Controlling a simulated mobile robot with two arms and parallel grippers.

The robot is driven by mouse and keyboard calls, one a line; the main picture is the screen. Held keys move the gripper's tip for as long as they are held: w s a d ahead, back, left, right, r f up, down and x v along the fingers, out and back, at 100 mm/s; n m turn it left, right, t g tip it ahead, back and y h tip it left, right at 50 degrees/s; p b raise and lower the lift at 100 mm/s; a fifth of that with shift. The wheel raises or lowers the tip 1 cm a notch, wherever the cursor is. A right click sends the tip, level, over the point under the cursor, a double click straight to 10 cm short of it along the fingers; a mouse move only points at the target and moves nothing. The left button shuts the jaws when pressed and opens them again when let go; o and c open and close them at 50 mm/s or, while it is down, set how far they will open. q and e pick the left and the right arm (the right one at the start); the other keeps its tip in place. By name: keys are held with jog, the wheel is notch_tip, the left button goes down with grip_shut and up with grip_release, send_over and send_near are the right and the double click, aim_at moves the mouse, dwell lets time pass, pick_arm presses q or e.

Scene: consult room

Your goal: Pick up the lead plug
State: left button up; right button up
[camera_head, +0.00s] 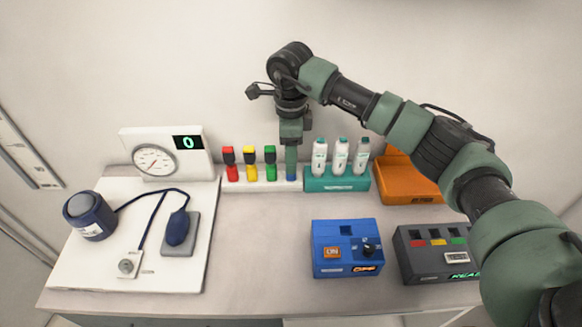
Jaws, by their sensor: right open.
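A row of coloured plugs stands in a white rack (262,186) at the back middle of the table. At the right end of the row is a blue plug (291,172), whose upper part is hidden by my gripper. My right gripper (291,152) points down directly over the blue plug. It is open; whether its fingers touch the plug cannot be told from here. My left gripper is out of view.
Right of the rack are white bottles in a teal holder (338,184), close to my gripper, and an orange box (405,186). A blue box (347,262) and a dark grey box (420,262) stand in front. A gauge (153,160) and a cuff set on a white board (165,270) are left.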

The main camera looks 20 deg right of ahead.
notch_tip(320, 180, down, 4)
jog(key=shift+f+p, duration=0.25)
jog(key=shift+p, duration=0.95)
jog(key=shift+f, duration=0.5)
grip_shut()
